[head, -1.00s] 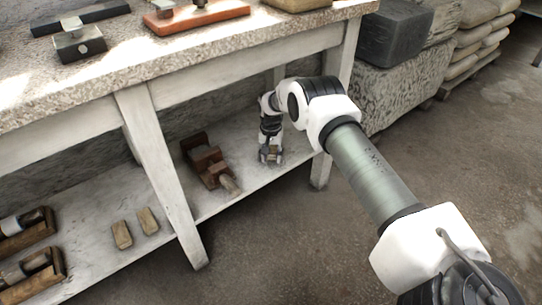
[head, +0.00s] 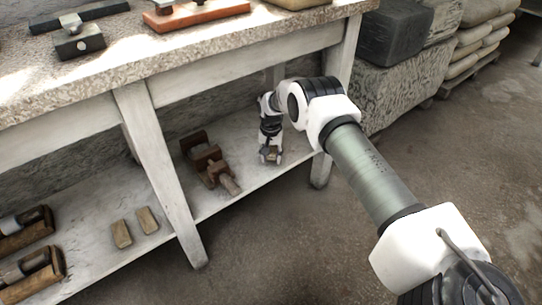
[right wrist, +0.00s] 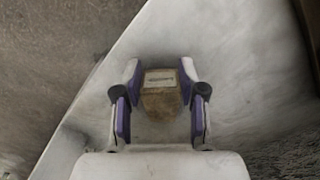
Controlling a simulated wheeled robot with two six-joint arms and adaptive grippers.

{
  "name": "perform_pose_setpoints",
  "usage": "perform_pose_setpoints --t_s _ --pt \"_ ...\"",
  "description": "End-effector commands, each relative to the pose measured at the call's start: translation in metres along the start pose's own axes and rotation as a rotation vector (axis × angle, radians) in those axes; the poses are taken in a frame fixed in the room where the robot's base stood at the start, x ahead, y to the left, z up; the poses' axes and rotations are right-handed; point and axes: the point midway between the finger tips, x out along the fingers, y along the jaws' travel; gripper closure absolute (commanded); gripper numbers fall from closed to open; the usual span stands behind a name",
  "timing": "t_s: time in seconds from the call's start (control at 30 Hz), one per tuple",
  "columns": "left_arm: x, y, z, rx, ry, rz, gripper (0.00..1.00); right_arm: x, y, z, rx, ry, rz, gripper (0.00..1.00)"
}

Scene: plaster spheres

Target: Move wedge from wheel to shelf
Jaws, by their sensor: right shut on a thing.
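My right gripper (head: 271,158) reaches in under the table top and points down at the right part of the pale lower shelf (head: 230,200). It is shut on the wedge (right wrist: 162,97), a small brown block with a pale patch, seen between the purple-lined fingers (right wrist: 160,112) in the right wrist view. The pale shelf (right wrist: 235,65) lies directly below. The wedge is low over the shelf or touching it; I cannot tell which. I cannot make out the wheel. My left gripper is not in view.
A brown wooden tool (head: 208,163) lies on the shelf left of my gripper, with two small wooden blocks (head: 122,234) farther left. A slanted table leg (head: 160,175) stands between them. A right leg (head: 338,120) is close to my arm. Stone blocks (head: 395,35) stand beyond.

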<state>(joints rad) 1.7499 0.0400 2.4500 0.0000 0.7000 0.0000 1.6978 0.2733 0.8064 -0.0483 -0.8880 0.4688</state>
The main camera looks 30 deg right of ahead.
Motion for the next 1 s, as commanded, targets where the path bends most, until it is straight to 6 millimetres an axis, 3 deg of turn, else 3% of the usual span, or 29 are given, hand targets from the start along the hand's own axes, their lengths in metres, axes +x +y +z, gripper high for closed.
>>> perform_pose_setpoints --t_s 0.33,0.37,0.4,0.43,1.0 --pt "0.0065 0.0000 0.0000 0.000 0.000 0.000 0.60 0.0080 -0.0002 0.0000 0.000 0.000 0.000 0.94" --pt "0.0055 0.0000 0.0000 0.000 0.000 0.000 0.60 0.0067 -0.0003 -0.0001 0.000 0.000 0.000 0.49" --pt "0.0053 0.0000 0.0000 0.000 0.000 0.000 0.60 0.0066 -0.0002 -0.0001 0.000 0.000 0.000 0.35" --pt "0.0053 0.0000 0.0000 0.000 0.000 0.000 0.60 0.0066 -0.0002 0.0000 0.000 0.000 0.000 0.30" --pt "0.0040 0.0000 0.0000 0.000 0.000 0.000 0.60 0.0050 -0.0001 0.0000 0.000 0.000 0.000 0.30"
